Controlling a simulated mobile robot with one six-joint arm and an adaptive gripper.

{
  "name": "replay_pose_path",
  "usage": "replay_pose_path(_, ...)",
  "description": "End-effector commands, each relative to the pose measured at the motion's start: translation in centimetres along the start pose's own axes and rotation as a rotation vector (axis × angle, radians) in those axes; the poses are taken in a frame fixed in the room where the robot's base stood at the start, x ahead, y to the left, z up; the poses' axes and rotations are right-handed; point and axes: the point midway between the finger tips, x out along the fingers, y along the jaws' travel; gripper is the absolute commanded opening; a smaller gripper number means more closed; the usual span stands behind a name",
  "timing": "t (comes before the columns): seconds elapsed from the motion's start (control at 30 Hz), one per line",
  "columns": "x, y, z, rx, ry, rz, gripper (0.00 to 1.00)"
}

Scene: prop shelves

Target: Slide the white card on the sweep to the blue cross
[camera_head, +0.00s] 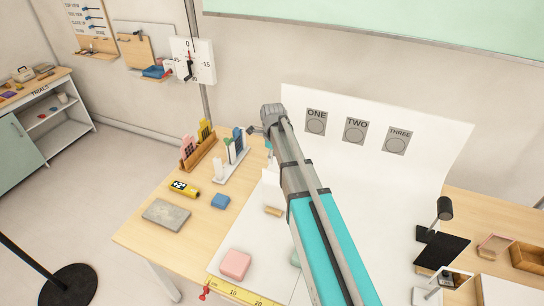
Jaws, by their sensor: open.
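The white sweep (405,180) curves up from the table to a backdrop marked ONE, TWO and THREE. A white upright piece with a small wooden block at its foot, perhaps the white card (269,189), stands on the sweep just left of my arm and is partly covered by it. I cannot make out a blue cross; my arm hides part of the sweep. My gripper (252,131) is open, small in the picture, and held above the table's back edge, up and left of the white piece.
A pink block (235,264) and a yellow ruler (240,293) lie at the front. A blue block (220,201), a grey slab (166,213), a yellow device (184,188) and card racks (198,150) occupy the left. A black lamp (444,209) and wooden trays (527,257) stand at the right.

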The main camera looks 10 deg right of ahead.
Motion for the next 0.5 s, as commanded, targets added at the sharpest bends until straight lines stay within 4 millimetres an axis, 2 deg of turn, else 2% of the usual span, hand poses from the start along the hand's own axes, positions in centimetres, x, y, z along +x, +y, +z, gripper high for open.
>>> replay_pose_path(0.03,0.8,0.0,0.0,0.0,0.0,0.0,0.51)
replay_pose_path(0.5,4.3,0.0,-0.1,0.001,0.0,0.0,0.51)
